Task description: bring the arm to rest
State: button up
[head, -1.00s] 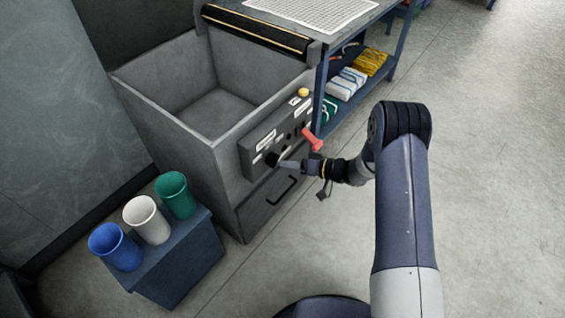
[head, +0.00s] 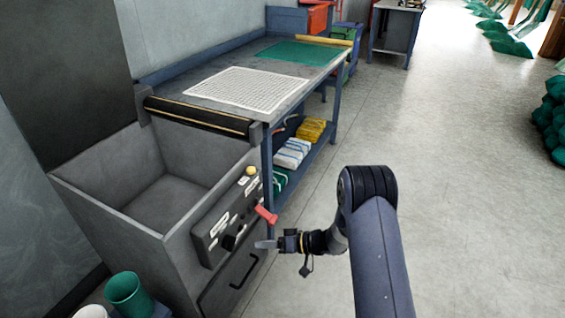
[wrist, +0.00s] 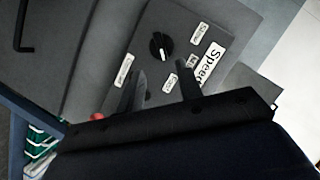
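My gripper (head: 259,244) is in front of the grey control panel (head: 206,226) in the head view, a short way off the black knob (head: 229,242). In the wrist view the two fingers of my gripper (wrist: 160,70) stand apart with nothing between them. The knob (wrist: 160,46) shows beyond the fingertips, free of them, with white labels around it. My arm (head: 378,250) reaches out from the lower right, bent at the elbow.
A red lever (head: 266,215) and a yellow button (head: 252,170) are on the panel. A drawer handle (head: 244,272) juts out below. The workbench (head: 262,108) stands behind. A green cup (head: 128,294) is at lower left.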

jog(key=s+x, duration=0.1)
jog(key=x, duration=0.8)
jog(key=shift+w+a+b, duration=0.3)
jog(key=shift+w+a, duration=0.05)
jog(key=shift+w, duration=0.15)
jog(key=shift+f, duration=0.1)
jog(key=v, duration=1.1)
jog(key=a+f+n+t+h+b, duration=0.2)
jog(key=a+n, duration=0.3)
jog(key=a, duration=0.5)
jog(key=shift+w+a+f+t+b, duration=0.35)
jog(key=shift+w+f+t+b, duration=0.05)
jog(key=shift+b, duration=0.15)
jog(key=shift+d, duration=0.1)
